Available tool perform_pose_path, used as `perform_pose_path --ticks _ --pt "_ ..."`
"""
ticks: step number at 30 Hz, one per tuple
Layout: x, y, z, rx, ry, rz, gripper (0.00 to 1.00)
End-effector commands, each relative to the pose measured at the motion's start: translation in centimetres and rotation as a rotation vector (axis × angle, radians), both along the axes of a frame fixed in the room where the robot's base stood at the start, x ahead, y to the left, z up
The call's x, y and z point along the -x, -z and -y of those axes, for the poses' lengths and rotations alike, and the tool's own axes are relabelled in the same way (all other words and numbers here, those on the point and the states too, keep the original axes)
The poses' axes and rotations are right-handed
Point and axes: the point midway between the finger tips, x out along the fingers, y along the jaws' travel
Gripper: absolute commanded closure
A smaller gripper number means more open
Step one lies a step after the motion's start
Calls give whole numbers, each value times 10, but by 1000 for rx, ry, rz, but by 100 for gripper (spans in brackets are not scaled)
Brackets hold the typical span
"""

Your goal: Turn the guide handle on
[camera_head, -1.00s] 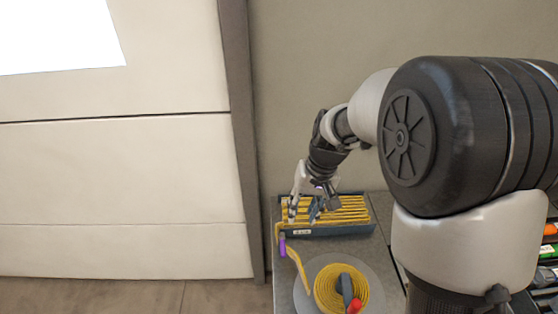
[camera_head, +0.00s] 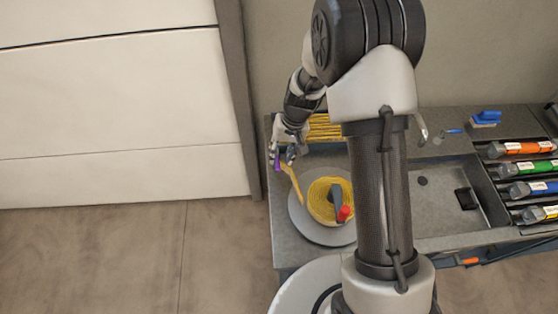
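A dark handle (camera_head: 337,203) with a red end (camera_head: 344,214) lies over a yellow coil (camera_head: 321,196) on a round grey plate (camera_head: 306,227) at the bench's left end. I cannot tell for certain that it is the guide handle. A small purple piece (camera_head: 277,160) sits near the start of a yellow strip (camera_head: 292,181) that leads toward the coil. My gripper (camera_head: 284,158) points down beside the purple piece, behind and left of the coil, apart from the dark handle. Its fingers are too small to show whether they are open or hold anything.
A tray of yellow strips (camera_head: 324,128) stands behind my gripper, partly hidden by my arm. Orange, green, blue and yellow labelled tools (camera_head: 525,168) lie in a rack at right. A blue brush (camera_head: 486,117) lies at the back. My arm hides the bench's middle.

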Motion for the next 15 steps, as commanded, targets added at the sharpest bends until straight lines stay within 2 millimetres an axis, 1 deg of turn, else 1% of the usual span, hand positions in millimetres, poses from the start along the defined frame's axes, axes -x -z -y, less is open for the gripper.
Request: perform_pose_path --ticks 1,6,10,15 --pt "1 10 -2 0 0 -3 66" --pt "0 30 -6 0 -1 -1 66" --pt "0 37 -8 0 0 1 66" --pt "0 38 -8 0 0 1 66"
